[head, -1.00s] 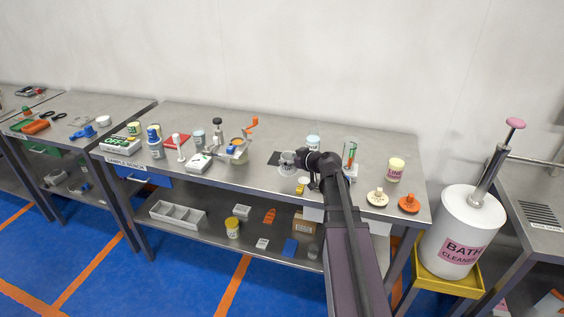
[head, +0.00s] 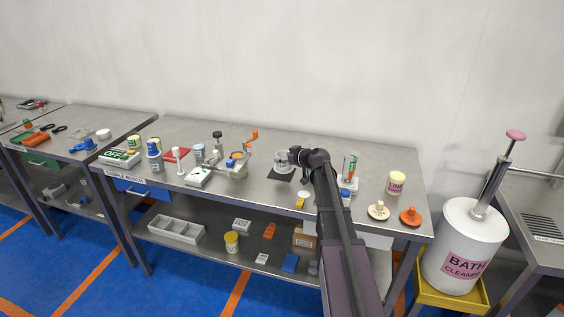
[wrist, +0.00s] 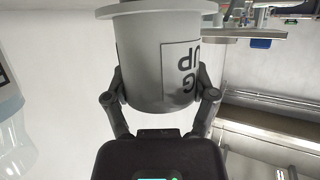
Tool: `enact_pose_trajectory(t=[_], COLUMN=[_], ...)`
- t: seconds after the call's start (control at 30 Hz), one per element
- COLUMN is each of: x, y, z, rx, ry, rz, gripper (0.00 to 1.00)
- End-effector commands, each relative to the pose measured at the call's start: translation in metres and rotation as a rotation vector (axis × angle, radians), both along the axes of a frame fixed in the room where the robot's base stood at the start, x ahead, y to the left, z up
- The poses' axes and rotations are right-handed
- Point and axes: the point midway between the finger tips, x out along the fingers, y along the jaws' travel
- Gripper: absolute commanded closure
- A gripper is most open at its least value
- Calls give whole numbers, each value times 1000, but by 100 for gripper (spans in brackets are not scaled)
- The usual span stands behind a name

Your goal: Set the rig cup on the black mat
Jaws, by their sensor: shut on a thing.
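The rig cup (head: 283,158) is a pale grey cup with a wide rim. In the wrist view the cup (wrist: 140,62) fills the upper middle, its label partly in sight and upside down in the picture. My gripper (wrist: 160,88) is shut on it, a finger at each side. In the head view my gripper (head: 294,156) holds the cup from the right. The black mat (head: 281,174) lies on the steel bench, showing just below the cup in the picture. The cup appears raised above or behind the mat; the exact gap is unclear.
A hand-cranked device (head: 238,165) stands left of the mat. A glass with green and orange contents (head: 349,167) and a blue-topped item (head: 345,193) stand right of my arm. A yellow piece (head: 300,202) lies in front. Bare bench lies around the mat.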

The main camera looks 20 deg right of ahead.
Motion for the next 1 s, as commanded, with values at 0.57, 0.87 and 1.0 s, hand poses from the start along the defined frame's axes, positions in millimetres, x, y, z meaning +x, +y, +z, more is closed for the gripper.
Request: enact_pose_trajectory(t=[0.57, 0.87, 1.0], x=[28, 44, 41], y=[-5, -8, -8], z=[-3, -7, -21], rx=[0, 0, 0], ry=[0, 0, 0], rz=[0, 0, 0], gripper=[75, 75, 75])
